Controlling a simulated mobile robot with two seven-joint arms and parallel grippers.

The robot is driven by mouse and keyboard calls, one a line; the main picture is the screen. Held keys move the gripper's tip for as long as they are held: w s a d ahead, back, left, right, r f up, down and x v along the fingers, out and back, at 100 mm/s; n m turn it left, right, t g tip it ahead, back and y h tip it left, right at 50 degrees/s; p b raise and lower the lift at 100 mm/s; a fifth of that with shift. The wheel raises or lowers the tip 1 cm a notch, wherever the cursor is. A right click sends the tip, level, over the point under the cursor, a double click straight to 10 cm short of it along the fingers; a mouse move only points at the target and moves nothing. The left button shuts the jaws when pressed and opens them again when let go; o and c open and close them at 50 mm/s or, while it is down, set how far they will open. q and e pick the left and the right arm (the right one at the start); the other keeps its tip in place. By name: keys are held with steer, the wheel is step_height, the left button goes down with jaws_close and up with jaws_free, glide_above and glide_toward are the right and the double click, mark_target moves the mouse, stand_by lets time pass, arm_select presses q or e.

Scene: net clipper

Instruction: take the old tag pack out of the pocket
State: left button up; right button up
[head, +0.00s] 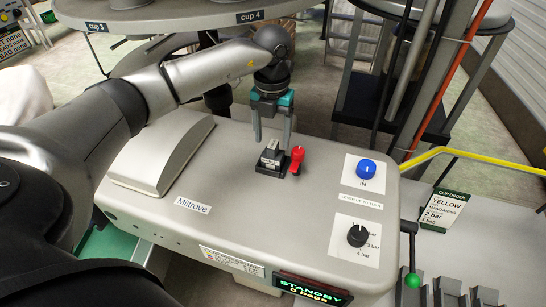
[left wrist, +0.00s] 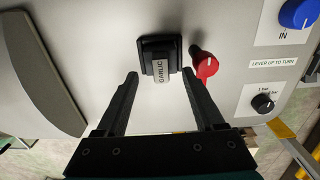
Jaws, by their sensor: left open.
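The tag pack (head: 272,151) is a small dark block with a pale label, standing in a black pocket (head: 268,168) on top of the grey machine. In the left wrist view the tag pack's label (left wrist: 159,70) reads GARLIC, and the black pocket (left wrist: 147,42) surrounds it. My left gripper (head: 272,143) points down over the pack, open. In the left wrist view its two fingers (left wrist: 160,82) stand apart on either side, with the pack between and beyond their tips. I cannot tell whether the fingers touch it. My right gripper is not in view.
A red lever (head: 297,157) stands close to the right of the pocket. The grey machine top (head: 230,200) carries a blue knob (head: 366,169), a black knob (head: 357,236) and a raised grey cover (head: 160,150). A round carousel table (head: 180,18) is behind.

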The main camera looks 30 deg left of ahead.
mark_target(273, 144)
arm_select(q)
step_height(273, 144, down, 5)
steer(key=shift+w+f, duration=0.1)
steer(key=shift+w, duration=0.05)
steer(key=shift+c, duration=0.2)
steer(key=c, duration=1)
steer(key=shift+c, duration=0.2)
